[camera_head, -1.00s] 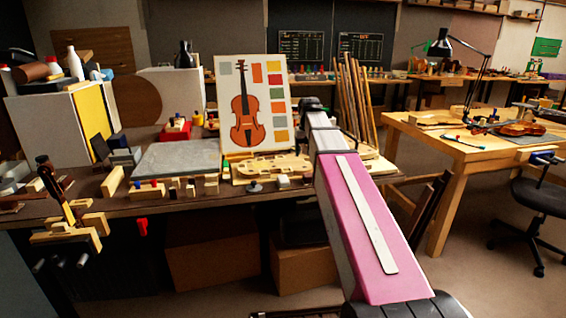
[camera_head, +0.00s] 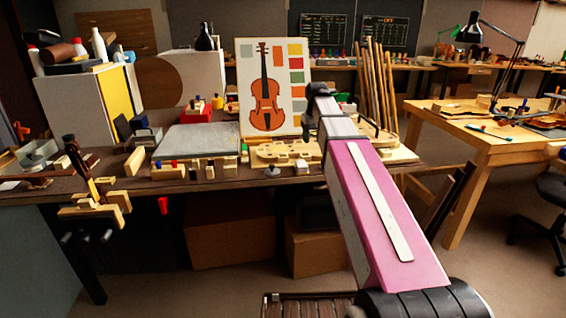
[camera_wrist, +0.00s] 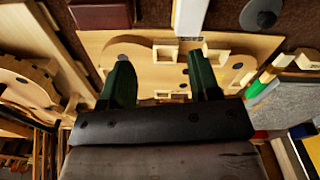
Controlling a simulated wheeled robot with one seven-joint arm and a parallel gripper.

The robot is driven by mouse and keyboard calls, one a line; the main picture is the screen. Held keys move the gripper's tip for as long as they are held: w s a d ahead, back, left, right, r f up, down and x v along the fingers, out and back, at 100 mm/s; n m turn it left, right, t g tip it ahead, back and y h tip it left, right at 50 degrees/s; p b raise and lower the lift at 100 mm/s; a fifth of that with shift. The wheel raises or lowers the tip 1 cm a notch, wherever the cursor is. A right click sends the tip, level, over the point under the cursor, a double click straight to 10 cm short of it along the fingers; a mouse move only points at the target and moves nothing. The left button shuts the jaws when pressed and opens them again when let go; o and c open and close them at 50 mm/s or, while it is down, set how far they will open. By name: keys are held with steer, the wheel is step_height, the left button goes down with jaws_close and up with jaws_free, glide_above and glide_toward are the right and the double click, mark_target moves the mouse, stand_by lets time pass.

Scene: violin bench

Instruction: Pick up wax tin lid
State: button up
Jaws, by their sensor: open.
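A grey round disc with a small knob, likely the wax tin lid, lies near the bench's front edge in the head view (camera_head: 272,172). It also shows at the top right of the wrist view (camera_wrist: 258,14), cut by the frame edge. My gripper (camera_wrist: 158,72) has two dark green fingers set wide apart, with nothing between them. It is over a pale wooden board with cutouts (camera_wrist: 140,48), apart from the disc.
The cutout board (camera_head: 285,153) lies behind the disc. A grey slab (camera_head: 195,142) and small blocks lie to its left. A violin chart (camera_head: 275,65) stands behind, with upright wood strips (camera_head: 378,85) to its right. A bench vise (camera_head: 95,200) is at the front left.

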steer(key=s+a+n, duration=0.3)
steer(key=a+n, duration=1)
steer(key=a, duration=0.3)
glide_above(272, 165)
steer(key=shift+g, duration=0.3)
steer(key=f, duration=0.6)
steer(key=shift+s+d, duration=0.2)
steer(key=shift+s, duration=0.15)
steer(key=shift+w+a+f, duration=0.1)
steer(key=shift+w+f, duration=0.05)
steer(key=shift+f, duration=1.25)
steer(key=shift+w+a+f, duration=0.1)
steer(key=shift+f, duration=1.3)
steer(key=c, duration=1)
